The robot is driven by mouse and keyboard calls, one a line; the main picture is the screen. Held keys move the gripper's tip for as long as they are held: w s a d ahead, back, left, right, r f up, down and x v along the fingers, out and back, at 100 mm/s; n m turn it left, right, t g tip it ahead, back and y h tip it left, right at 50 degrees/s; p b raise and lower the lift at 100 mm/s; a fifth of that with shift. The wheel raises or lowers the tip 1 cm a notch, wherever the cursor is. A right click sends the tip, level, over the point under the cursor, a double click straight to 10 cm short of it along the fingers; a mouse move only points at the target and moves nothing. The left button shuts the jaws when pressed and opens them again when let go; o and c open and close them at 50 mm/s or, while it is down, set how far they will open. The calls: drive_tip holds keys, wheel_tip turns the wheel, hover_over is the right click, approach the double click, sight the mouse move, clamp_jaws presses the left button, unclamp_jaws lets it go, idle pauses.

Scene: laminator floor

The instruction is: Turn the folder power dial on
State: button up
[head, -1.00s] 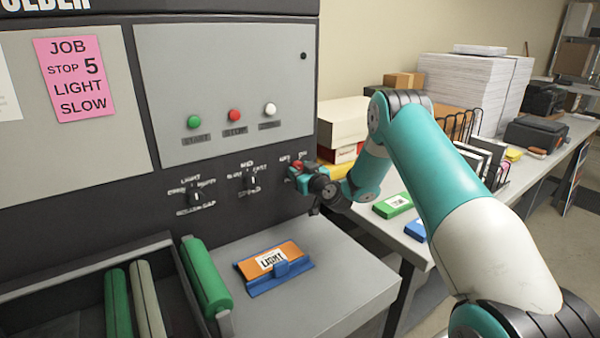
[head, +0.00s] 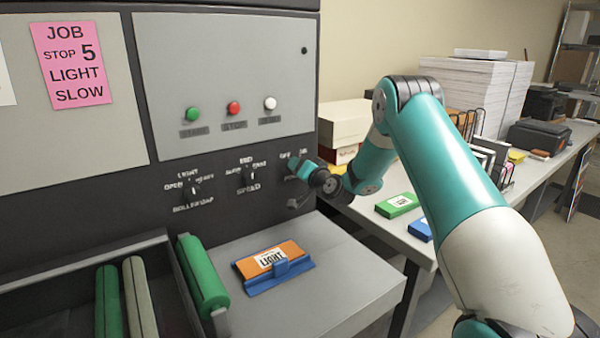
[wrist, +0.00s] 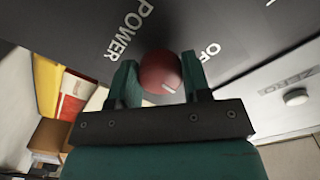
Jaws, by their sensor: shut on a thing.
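The red power dial (wrist: 158,72) is on the dark machine panel, next to the word POWER and a partly cut-off OFF label in the wrist view. A short white line on its face points toward the lower right of that view. My gripper (wrist: 160,78) has one finger on each side of the dial and is shut on it. In the head view my gripper (head: 298,168) is against the panel at the right end of the dial row. It hides the dial there, and the ON label is only partly readable.
Green (head: 193,114), red (head: 234,108) and white (head: 270,103) buttons are above. An orange box (head: 268,258) lies on the blue holder below.

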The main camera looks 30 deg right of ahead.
drive_tip(key=shift+r+m, duration=0.1)
drive_tip(key=shift+m, duration=3.7)
drive_tip(key=o, duration=0.9)
drive_tip(key=s+b, duration=0.3)
drive_tip(key=s, duration=0.2)
drive_tip(key=s+b, duration=0.3)
drive_tip(key=s, duration=0.3)
drive_tip(key=s+b, duration=0.2)
drive_tip(key=s, duration=0.4)
drive_tip(key=shift+s+d+r+b, duration=0.2)
drive_tip(key=shift+d+r+b, duration=0.1)
drive_tip(key=shift+b, duration=0.1)
